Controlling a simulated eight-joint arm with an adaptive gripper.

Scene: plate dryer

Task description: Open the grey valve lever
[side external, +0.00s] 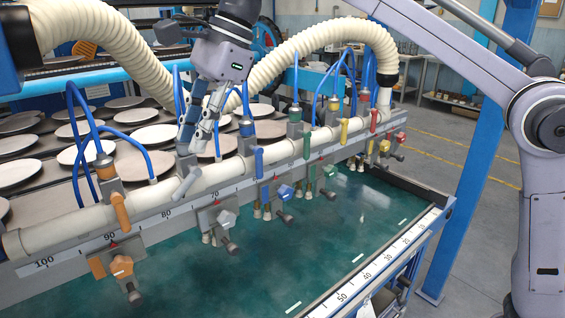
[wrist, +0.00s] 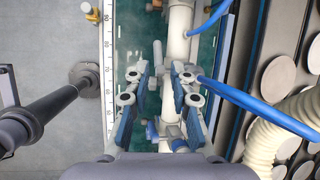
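The grey valve lever (side external: 186,184) sticks out from its valve on the white pipe in the side view, slanting down to the left, unlike the more upright levers beside it. In the wrist view, a grey lever (wrist: 157,54) shows just beyond the fingertips, left of the pipe. My gripper (side external: 197,140) points down over the pipe, just above and behind the grey lever. In the wrist view, my gripper (wrist: 160,78) has its two fingers spread apart with nothing held between them. Contact between the fingers and the valve cannot be told.
An orange lever (side external: 120,210) is to the left and a blue lever (side external: 259,160) to the right; green, yellow and red levers follow. Blue hoses (side external: 137,152) loop close by. Plates lie behind the pipe (side external: 60,221). A ruler rail (side external: 158,218) and coloured knobs run below.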

